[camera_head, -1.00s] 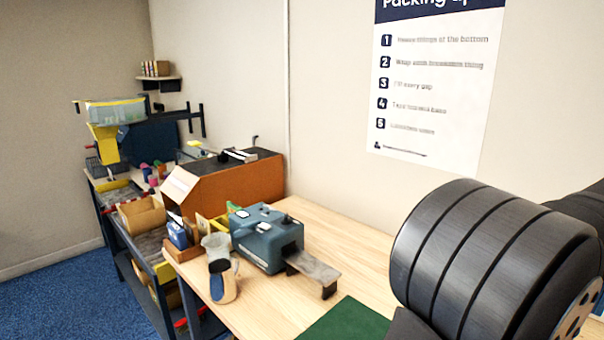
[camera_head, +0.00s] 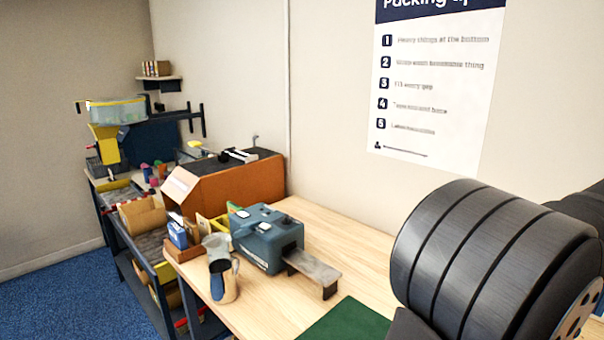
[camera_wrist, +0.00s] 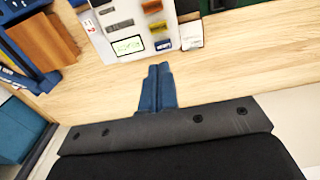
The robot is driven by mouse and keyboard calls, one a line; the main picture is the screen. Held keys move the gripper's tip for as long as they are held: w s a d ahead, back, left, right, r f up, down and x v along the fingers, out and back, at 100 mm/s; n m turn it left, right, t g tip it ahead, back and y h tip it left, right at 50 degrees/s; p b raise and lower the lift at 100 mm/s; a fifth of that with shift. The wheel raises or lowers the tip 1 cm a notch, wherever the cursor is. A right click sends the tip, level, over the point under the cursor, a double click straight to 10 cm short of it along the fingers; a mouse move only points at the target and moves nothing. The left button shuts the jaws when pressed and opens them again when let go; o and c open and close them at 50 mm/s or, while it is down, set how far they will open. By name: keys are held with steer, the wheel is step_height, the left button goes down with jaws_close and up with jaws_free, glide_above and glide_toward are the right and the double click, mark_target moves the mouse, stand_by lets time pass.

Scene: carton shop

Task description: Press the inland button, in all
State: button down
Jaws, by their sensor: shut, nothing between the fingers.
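A blue-grey machine (camera_head: 258,245) stands on the wooden table in the head view. Two small pale buttons show on its top, a rear left one (camera_head: 242,213) and a front right one (camera_head: 264,227). Their labels are too small to read, so I cannot tell which is the inland button. A grey ledge (camera_head: 314,268) sticks out from its right side. My gripper (camera_wrist: 159,72) shows in the wrist view with its blue fingers together and empty, over bare wood just below a white panel. It is not visible in the head view, where my dark arm fills the lower right.
The white panel (camera_wrist: 125,28) bears several coloured patches. A green mat (camera_head: 345,322) lies at the front. The table (camera_head: 350,245) right of the machine is clear.

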stand_by(0.5)
step_height(320, 180, down, 7)
steer(key=s+m+t, duration=0.1)
steer(key=m+t, duration=0.8)
steer(key=m, duration=0.9)
steer(key=shift+s+d+m+h, duration=0.15)
steer(key=shift+s+m+h, duration=0.15)
steer(key=shift+m, duration=0.1)
steer(key=shift+w+f, duration=0.1)
steer(key=shift+f, duration=4.35)
steer(key=shift+f, duration=0.15)
steer(key=shift+f, duration=0.3)
